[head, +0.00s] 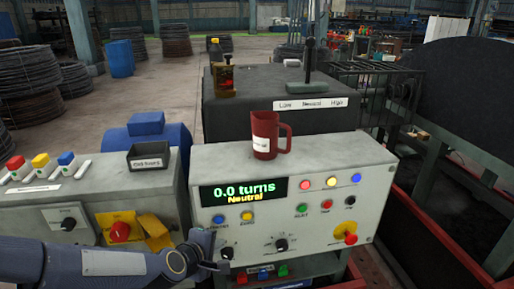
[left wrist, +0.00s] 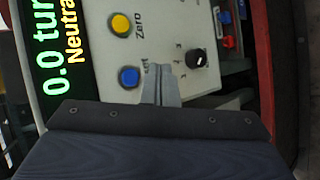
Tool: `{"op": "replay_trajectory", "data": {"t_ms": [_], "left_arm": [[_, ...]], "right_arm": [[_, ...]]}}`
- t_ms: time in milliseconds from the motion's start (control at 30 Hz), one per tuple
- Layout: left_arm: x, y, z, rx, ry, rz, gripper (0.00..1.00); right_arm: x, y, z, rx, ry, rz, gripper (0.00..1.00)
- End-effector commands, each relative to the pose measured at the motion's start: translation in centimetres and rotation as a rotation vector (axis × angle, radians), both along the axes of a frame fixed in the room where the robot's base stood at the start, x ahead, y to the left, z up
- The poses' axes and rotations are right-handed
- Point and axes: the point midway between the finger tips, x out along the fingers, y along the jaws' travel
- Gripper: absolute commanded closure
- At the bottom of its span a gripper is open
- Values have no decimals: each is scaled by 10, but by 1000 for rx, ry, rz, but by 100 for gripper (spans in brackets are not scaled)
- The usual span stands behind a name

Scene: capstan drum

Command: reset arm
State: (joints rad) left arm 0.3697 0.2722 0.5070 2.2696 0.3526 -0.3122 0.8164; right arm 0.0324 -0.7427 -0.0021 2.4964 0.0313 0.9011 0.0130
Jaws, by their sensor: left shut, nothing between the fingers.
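My left gripper (head: 224,266) is low in front of the control panel (head: 370,170), near its lower left part. It is shut and empty. In the left wrist view its fingertips (left wrist: 158,72) lie together, between a blue button (left wrist: 129,77) and a black knob (left wrist: 196,58). I cannot tell whether they touch the panel. The display (head: 243,192) reads "0.0 turns" and "Neutral". A lever (head: 309,60) stands upright on the dark housing behind, near a plate (head: 310,104) marked Low, Neutral, High. My right gripper is not in view.
A red mug (head: 265,138) stands on top of the panel. A yellow-brown bottle (head: 223,78) stands on the housing. Another console (head: 100,190) with a raised yellow cover (head: 154,228) is at the left. A large dark drum (head: 465,90) is at the right.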

Motion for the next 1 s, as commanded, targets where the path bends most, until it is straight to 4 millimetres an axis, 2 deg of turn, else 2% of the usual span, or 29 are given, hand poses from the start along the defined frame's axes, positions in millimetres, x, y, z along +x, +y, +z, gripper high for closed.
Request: {"op": "replay_trajectory", "data": {"t_ms": [67, 167, 300, 500, 600, 767, 1000], "left_arm": [[-12, 3, 11, 77, -10, -64, 100], [-42, 9, 27, 230, -13, -200, 100], [-103, 25, 45, 469, 0, -426, 100], [-193, 46, 51, 686, 27, -702, 100], [-224, 52, 48, 736, 32, -800, 100], [-250, 55, 44, 768, 34, -883, 100], [-253, 55, 43, 769, 36, -895, 100]], "right_arm": [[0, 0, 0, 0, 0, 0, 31], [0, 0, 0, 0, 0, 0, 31], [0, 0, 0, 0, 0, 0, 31], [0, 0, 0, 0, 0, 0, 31], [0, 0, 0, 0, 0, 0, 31], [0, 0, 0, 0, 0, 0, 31], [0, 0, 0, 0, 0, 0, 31]]}}
